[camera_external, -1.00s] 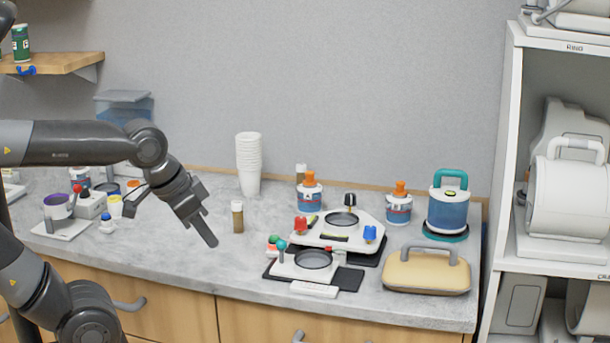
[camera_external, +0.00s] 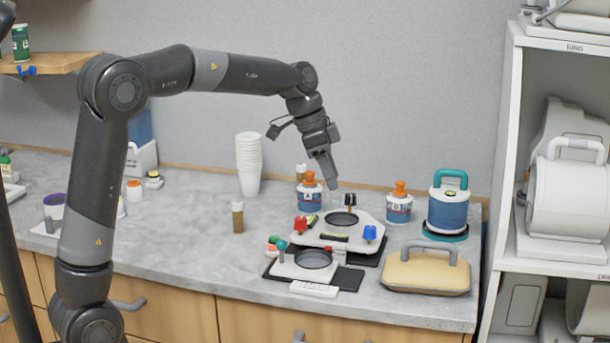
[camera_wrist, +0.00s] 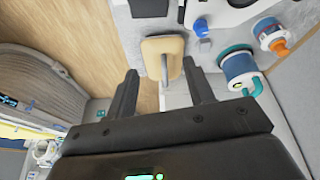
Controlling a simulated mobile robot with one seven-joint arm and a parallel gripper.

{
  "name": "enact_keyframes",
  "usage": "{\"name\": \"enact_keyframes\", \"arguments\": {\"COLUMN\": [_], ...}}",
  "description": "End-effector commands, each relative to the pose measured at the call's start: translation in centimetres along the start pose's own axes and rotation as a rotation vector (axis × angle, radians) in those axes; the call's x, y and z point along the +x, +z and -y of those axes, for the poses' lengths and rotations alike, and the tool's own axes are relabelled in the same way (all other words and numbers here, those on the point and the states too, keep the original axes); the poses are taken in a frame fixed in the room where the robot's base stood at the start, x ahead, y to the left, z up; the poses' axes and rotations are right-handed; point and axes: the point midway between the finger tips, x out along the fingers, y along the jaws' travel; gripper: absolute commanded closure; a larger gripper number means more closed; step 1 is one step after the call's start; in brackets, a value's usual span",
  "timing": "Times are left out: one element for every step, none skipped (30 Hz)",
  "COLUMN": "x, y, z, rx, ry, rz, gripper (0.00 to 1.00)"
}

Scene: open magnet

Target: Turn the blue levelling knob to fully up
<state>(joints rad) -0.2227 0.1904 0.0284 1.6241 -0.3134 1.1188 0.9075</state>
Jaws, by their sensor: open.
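The blue levelling knob (camera_external: 370,233) stands at the right front of the white magnet device (camera_external: 352,242) on the counter. It also shows in the wrist view (camera_wrist: 201,27), near the top edge. A red knob (camera_external: 301,224) is at the device's left, and a black knob (camera_external: 350,200) is at its back. My gripper (camera_external: 332,183) is above and behind the device, up and left of the blue knob and apart from it. In the wrist view my gripper (camera_wrist: 160,85) has its fingers spread with nothing held between them.
A tan case with a handle (camera_external: 427,271) lies right of the device. Bottles with orange tops (camera_external: 309,193) (camera_external: 399,205) and a blue canister with a teal handle (camera_external: 448,208) stand behind. A smaller plate device (camera_external: 313,262) sits in front. The counter's left middle is mostly clear.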

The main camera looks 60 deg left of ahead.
Motion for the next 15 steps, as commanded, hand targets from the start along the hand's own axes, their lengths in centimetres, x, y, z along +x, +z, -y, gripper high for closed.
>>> {"name": "enact_keyframes", "arguments": {"x": [1.2, 1.8, 2.6, 3.1, 3.7, 4.4, 4.9, 5.4, 5.9, 6.2, 6.6, 6.9, 7.1, 7.3, 7.5], "y": [-0.5, -0.9, -1.3, -1.5, -1.7, -2.0, -2.1, -2.2, -2.4, -2.5, -2.5, -2.6, -2.6, -2.6, -2.7], "z": [1.8, 2.7, 3.8, 4.6, 5.4, 6.4, 7.0, 7.6, 8.3, 8.8, 9.2, 9.6, 9.8, 10.0, 10.1], "rx": [0.018, 0.034, 0.055, 0.071, 0.086, 0.104, 0.117, 0.129, 0.144, 0.153, 0.161, 0.169, 0.175, 0.179, 0.183], "ry": [0.014, 0.022, 0.035, 0.042, 0.048, 0.057, 0.064, 0.069, 0.076, 0.079, 0.083, 0.086, 0.088, 0.090, 0.091], "rz": [0.001, 0.000, -0.003, -0.005, -0.007, -0.011, -0.013, -0.015, -0.018, -0.021, -0.023, -0.026, -0.027, -0.028, -0.029], "gripper": [0.52, 0.52, 0.52, 0.52, 0.52, 0.52, 0.52, 0.52, 0.52, 0.52, 0.52, 0.52, 0.52, 0.52, 0.52]}}
